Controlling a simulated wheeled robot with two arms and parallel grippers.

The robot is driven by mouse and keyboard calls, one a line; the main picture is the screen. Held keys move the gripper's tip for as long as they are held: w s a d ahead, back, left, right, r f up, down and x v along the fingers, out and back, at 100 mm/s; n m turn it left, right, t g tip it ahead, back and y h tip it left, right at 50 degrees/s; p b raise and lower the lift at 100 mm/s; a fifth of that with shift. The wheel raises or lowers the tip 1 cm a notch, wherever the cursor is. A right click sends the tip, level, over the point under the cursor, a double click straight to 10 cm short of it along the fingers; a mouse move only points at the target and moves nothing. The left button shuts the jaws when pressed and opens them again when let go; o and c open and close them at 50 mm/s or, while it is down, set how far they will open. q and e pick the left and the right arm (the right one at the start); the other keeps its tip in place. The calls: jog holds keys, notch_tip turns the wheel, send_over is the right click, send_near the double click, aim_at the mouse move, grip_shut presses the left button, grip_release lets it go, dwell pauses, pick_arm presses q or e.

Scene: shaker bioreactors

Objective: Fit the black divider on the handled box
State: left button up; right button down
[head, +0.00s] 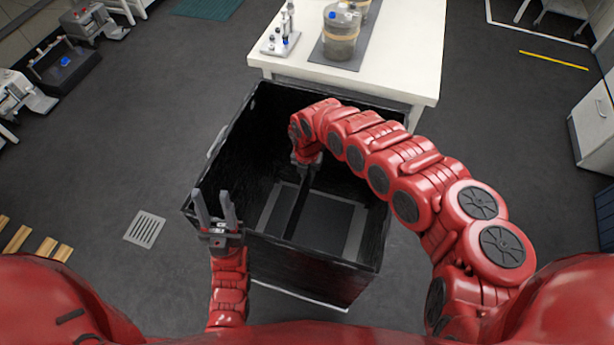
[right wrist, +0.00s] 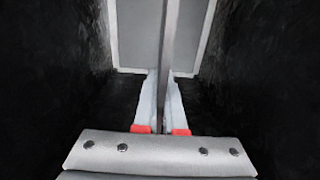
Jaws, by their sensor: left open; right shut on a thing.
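The large black handled box (head: 310,277) stands open-topped in front of me in the head view, with a light handle on its left side. The black divider (head: 298,212) is a thin dark plate inside the box, seen nearly edge-on over the grey-marked floor. My right gripper (head: 306,172) reaches down into the box and is shut on the divider. In the right wrist view the divider (right wrist: 169,45) runs between the two fingers. Whether its lower edge touches the box floor cannot be told. My left gripper (head: 211,196) is open and empty at the box's left front rim.
A white table (head: 407,75) stands just behind the box, with a grey mat and a clear vessel (head: 341,32) on it. A floor grate (head: 145,229) lies at the left. White cabinets (head: 594,122) are at the right. The floor left of the box is mostly clear.

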jog(key=shift+f, duration=0.1)
jog(key=shift+f+b, duration=0.65)
jog(key=shift+b, duration=0.05)
jog(key=shift+f, duration=0.1)
jog(key=shift+f+b, duration=0.5)
jog(key=shift+b, duration=0.1)
jog(key=c, duration=0.9)
grip_release()
